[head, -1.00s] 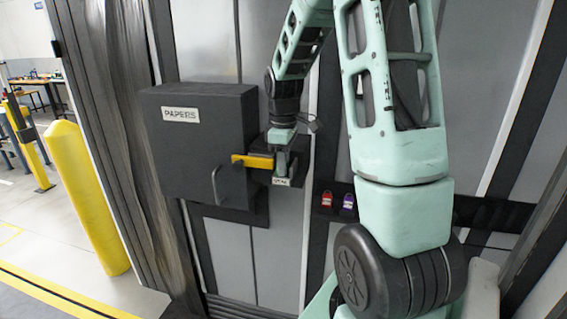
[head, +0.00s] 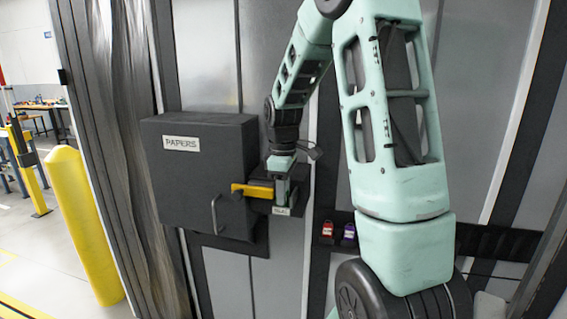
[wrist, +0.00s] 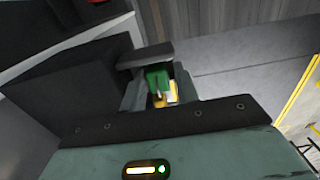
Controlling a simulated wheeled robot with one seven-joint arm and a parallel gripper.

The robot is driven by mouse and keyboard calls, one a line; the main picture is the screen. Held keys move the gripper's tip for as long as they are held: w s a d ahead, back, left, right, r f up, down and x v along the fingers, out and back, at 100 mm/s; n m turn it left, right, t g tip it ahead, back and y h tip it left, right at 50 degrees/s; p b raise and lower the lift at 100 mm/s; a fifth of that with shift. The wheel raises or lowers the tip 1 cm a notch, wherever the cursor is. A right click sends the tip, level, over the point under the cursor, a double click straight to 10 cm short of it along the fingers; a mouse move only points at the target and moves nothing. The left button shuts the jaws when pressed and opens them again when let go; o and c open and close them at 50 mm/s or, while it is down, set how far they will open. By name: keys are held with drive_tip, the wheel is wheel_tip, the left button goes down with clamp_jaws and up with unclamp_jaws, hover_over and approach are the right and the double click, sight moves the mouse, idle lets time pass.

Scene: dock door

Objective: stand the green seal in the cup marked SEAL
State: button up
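The small dark cup with a white label (head: 281,211) is fixed on the wall beside the PAPERS box; its lettering is too blurred to read surely. My gripper (head: 280,190) is at the cup, its fingers pointing down just above or inside the rim; I cannot tell which. In the wrist view the green seal (wrist: 157,78) sits between the two fingers of my gripper (wrist: 160,88), which look closed on its sides. The lower part of the seal is hard to see, and the seal is not distinguishable in the head view.
The dark PAPERS box (head: 195,180) stands close on the left, with a yellow latch bar (head: 252,191) reaching towards my gripper. A yellow bollard (head: 82,225) stands at left.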

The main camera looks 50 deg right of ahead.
wheel_tip(320, 180, up, 12)
drive_tip(key=b, duration=0.2)
drive_tip(key=w+a+f+n, duration=0.1)
drive_tip(key=a+f, duration=0.2)
drive_tip(key=a, duration=0.8)
drive_tip(key=a+f+n, duration=0.1)
drive_tip(key=a+f, duration=0.3)
drive_tip(key=a, duration=0.7)
drive_tip(key=s+a+f, duration=0.4)
drive_tip(key=s+a, duration=0.5)
drive_tip(key=s+a+f+n, duration=0.1)
drive_tip(key=s+a+f, duration=0.3)
drive_tip(key=s+a, duration=0.5)
drive_tip(key=shift+a, duration=0.25)
drive_tip(key=shift+f, duration=0.2)
wheel_tip(320, 180, down, 3)
drive_tip(key=b, duration=0.3)
drive_tip(key=shift+f, duration=0.15)
